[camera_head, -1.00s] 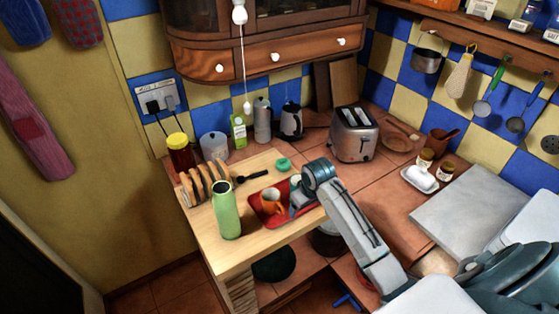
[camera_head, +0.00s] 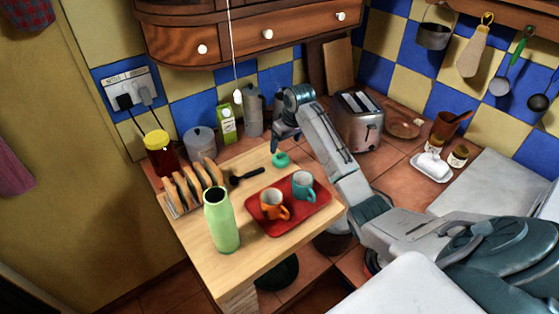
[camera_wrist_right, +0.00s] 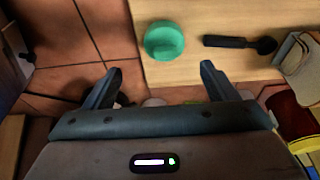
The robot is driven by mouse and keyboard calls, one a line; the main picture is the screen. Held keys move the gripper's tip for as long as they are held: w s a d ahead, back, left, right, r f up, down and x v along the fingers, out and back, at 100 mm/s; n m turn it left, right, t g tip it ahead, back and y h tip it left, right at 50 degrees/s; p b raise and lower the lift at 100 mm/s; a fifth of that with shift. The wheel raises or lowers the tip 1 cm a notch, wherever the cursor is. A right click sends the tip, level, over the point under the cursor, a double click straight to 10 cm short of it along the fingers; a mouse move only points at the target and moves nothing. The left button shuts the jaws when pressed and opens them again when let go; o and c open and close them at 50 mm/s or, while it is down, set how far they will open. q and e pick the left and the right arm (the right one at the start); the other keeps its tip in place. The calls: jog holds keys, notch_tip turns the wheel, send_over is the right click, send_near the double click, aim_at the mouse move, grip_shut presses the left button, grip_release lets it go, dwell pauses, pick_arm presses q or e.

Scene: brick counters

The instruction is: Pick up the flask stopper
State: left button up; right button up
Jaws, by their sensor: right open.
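The flask stopper (camera_head: 281,160) is a small teal-green round cap on the wooden board, behind the red tray. In the right wrist view the stopper (camera_wrist_right: 164,40) lies beyond the fingertips, between their lines and apart from them. My right gripper (camera_head: 284,137) is open and empty, above and just behind the stopper in the head view. Its two spread fingers (camera_wrist_right: 158,78) show in the wrist view. The green flask (camera_head: 221,220) stands upright and open-topped on the board's front left. My left gripper is not in view.
A red tray (camera_head: 318,211) holds an orange cup (camera_head: 272,203) and a teal cup (camera_head: 303,186). A black scoop (camera_head: 248,176) lies left of the stopper. A toast rack (camera_head: 188,190), a toaster (camera_head: 358,122) and a green carton (camera_head: 227,124) stand around.

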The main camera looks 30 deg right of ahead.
aim_at(281, 154)
jog(key=x, duration=0.2)
jog(key=shift+w+a+f, duration=0.1)
jog(key=shift+w+f, duration=0.05)
jog(key=shift+f, duration=0.15)
jog(key=p+x, duration=0.2)
jog(key=x, duration=0.1)
jog(key=shift+a+f+p, duration=0.2)
jog(key=shift+a+p, duration=0.1)
jog(key=shift+p, duration=0.1)
jog(key=shift+x, duration=1.1)
jog(key=shift+f, duration=0.25)
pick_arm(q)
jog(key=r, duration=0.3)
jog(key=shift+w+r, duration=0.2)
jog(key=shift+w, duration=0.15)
pick_arm(e)
jog(key=shift+c, duration=0.6)
jog(key=c, duration=0.9)
